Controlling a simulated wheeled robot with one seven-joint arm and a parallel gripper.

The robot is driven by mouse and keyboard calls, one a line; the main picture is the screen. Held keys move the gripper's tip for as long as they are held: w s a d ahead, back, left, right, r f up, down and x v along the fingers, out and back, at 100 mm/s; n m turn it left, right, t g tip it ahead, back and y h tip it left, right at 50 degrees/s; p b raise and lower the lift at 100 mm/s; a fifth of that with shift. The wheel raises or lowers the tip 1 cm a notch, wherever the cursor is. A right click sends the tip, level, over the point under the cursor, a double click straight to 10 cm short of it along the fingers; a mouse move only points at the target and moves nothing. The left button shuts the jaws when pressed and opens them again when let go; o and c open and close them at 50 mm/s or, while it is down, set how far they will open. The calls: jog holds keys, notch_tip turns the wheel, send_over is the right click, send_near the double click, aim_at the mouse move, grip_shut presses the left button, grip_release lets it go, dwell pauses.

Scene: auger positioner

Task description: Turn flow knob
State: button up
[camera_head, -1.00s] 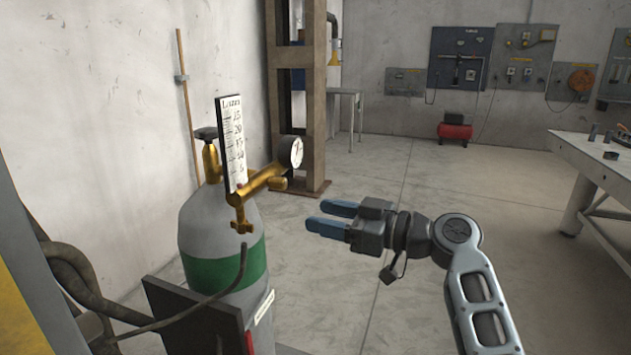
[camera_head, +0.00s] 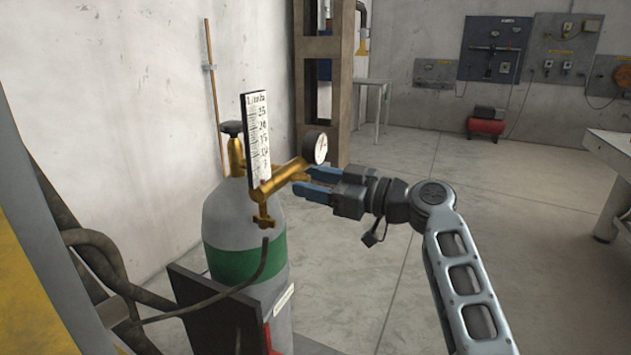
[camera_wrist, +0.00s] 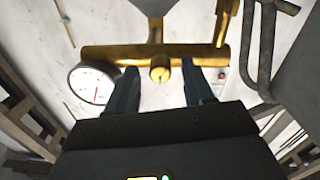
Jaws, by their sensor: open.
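The flow knob (camera_wrist: 160,74) is a short round brass knob on the brass regulator (camera_head: 284,178), which is mounted on a grey and green gas cylinder (camera_head: 232,222). In the wrist view the knob sits between the two blue fingers of my gripper (camera_wrist: 159,69), with a visible gap on each side. In the head view my gripper (camera_head: 305,181) is open beside the regulator, and its fingertips partly hide the knob. A round white gauge (camera_head: 320,147) stands just above the fingers; it also shows left of them in the wrist view (camera_wrist: 90,86).
A steel column (camera_head: 322,100) rises behind. A workbench (camera_head: 611,152) is at the far right. The floor right of the cylinder is clear.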

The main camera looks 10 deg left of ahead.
grip_shut()
dwell(0.4)
jog(key=shift+m, duration=0.3)
